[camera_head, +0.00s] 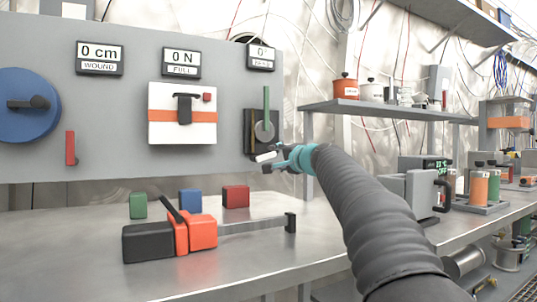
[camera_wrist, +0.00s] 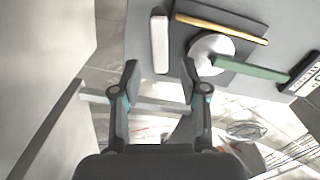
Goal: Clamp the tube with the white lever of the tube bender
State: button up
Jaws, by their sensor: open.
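The tube bender (camera_head: 250,130) is a dark plate at the right end of the grey panel, with a pale round disc (camera_head: 264,131) and an upright green lever (camera_head: 266,100). Its white lever (camera_head: 266,156) sticks out low, beside my gripper (camera_head: 272,162). In the wrist view the white lever (camera_wrist: 159,42) lies left of the disc (camera_wrist: 210,50), and a brass tube (camera_wrist: 222,29) crosses the plate. My gripper (camera_wrist: 160,70) is open, and the lever's near end appears between its fingertips. I cannot tell whether they touch it. The green lever (camera_wrist: 252,69) points right.
The panel also carries a blue wheel (camera_head: 28,106), a red lever (camera_head: 70,148), a white box with an orange band (camera_head: 182,130) and displays reading zero. Coloured blocks and an orange-black clamp-like tool (camera_head: 200,232) stand on the steel bench (camera_head: 110,275) below. A shelf (camera_head: 385,110) is at right.

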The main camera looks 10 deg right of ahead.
aim_at(270, 156)
jog(key=shift+p+x, duration=0.7)
jog(key=shift+x, duration=1.85)
grip_shut()
